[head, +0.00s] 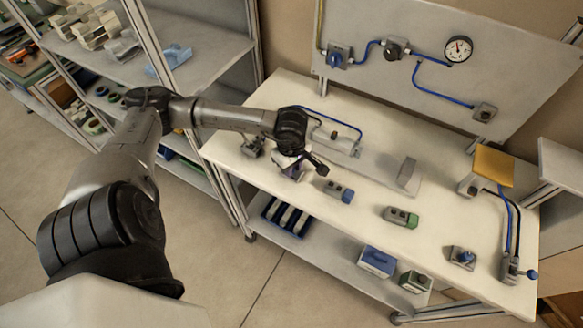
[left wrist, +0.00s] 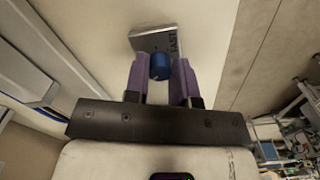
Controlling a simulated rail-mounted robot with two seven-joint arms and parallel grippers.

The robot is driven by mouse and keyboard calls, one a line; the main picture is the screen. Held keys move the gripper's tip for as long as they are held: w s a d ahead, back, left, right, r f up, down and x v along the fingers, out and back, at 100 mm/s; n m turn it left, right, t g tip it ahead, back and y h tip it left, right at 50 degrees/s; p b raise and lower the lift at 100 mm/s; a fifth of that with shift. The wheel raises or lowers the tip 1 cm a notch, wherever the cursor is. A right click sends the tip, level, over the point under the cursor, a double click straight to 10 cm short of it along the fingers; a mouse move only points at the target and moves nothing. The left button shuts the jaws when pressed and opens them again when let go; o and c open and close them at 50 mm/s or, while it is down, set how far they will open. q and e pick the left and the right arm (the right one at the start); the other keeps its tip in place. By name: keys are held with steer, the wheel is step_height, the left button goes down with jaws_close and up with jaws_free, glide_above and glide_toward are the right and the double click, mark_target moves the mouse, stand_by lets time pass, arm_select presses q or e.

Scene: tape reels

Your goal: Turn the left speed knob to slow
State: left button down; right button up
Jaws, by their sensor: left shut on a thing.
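The left speed knob (left wrist: 160,68) is a blue round knob on a grey box (left wrist: 152,38), seen in the left wrist view. The box has lettering at its right side that looks like FAST. My left gripper (left wrist: 161,74) is shut on the knob, with a purple finger on each side of it. Which way the knob points cannot be told. In the head view my left gripper (head: 291,165) is low over the left part of the white table (head: 310,107); there it hides the knob and most of its box. My right gripper is not in view.
On the table are a blue-ended switch box (head: 339,191), a green-ended one (head: 401,217), another blue knob box (head: 462,257) and a yellow plate (head: 494,165). A panel with a gauge (head: 458,49) rises at the back.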

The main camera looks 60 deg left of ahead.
arm_select(q)
steer(key=n+b, duration=0.1)
steer(key=n, duration=0.2)
steer(key=shift+f+n, duration=0.1)
steer(key=shift+n, duration=0.3)
steer(key=n+b, duration=0.1)
steer(key=n, duration=0.2)
steer(key=shift+n+b, duration=0.3)
steer(key=n+b, duration=0.1)
steer(key=n, duration=0.3)
steer(key=shift+n, duration=0.4)
steer(key=shift+n+b, duration=0.35)
steer(key=shift+n, duration=0.45)
steer(key=c, duration=1.1)
jaws_free()
steer(key=shift+o, duration=0.8)
steer(key=shift+r, duration=0.2)
